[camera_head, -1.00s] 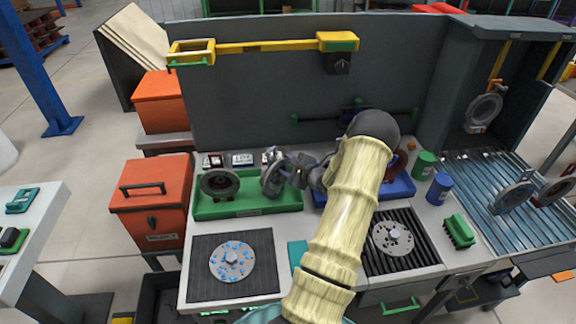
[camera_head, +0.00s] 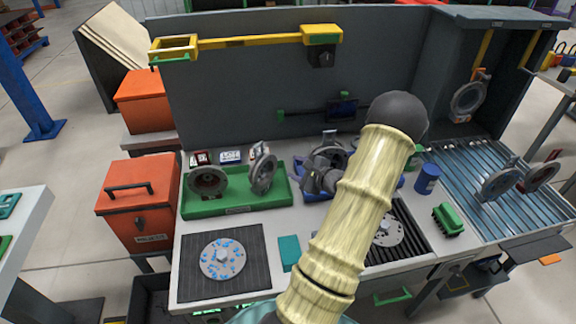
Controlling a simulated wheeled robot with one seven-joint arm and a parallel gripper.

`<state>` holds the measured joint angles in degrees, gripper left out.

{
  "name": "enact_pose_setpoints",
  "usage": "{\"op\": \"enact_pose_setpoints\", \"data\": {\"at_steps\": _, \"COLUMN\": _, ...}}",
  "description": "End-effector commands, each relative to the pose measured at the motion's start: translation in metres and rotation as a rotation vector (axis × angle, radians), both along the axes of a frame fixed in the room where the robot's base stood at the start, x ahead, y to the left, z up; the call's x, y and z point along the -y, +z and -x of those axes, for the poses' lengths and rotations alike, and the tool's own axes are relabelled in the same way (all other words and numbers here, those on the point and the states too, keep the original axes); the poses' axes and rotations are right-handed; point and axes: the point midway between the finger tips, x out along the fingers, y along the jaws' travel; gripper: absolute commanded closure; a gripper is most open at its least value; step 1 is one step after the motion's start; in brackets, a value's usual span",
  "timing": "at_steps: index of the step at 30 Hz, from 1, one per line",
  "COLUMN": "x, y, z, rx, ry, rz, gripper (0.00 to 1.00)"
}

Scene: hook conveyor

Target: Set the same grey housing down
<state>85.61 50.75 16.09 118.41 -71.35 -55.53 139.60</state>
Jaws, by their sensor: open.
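A grey ring-shaped housing (camera_head: 262,172) stands on edge in the right part of the green tray (camera_head: 240,207), apart from my gripper. A darker round housing (camera_head: 207,182) with a reddish centre sits in the left part of that tray. My gripper (camera_head: 314,176) is open, to the right of the grey housing, over the left side of the blue tray (camera_head: 312,197). Another grey ring-shaped part (camera_head: 333,147) shows behind my gripper at the blue tray. My arm hides much of the blue tray.
A speckled disc (camera_head: 223,259) lies on the dark left mat, and a grey disc (camera_head: 388,231) on the ribbed right mat. Ring parts (camera_head: 501,183) are over the roller bed.

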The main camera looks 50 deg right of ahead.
Motion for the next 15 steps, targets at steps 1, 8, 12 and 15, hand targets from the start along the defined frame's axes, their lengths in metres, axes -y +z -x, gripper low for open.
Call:
{"op": "enact_pose_setpoints", "data": {"at_steps": 1, "x": -0.0008, "y": 0.0013, "z": 0.0039, "rx": 0.000, "ry": 0.000, "rz": 0.000, "gripper": 0.58}}
{"op": "enact_pose_setpoints", "data": {"at_steps": 8, "x": -0.0016, "y": 0.0027, "z": 0.0074, "rx": 0.001, "ry": 0.001, "rz": 0.000, "gripper": 0.58}}
{"op": "enact_pose_setpoints", "data": {"at_steps": 12, "x": -0.0007, "y": 0.0025, "z": 0.0075, "rx": 0.001, "ry": 0.000, "rz": -0.001, "gripper": 0.58}}
{"op": "enact_pose_setpoints", "data": {"at_steps": 15, "x": -0.0008, "y": 0.0024, "z": 0.0074, "rx": 0.001, "ry": 0.000, "rz": -0.001, "gripper": 0.58}}
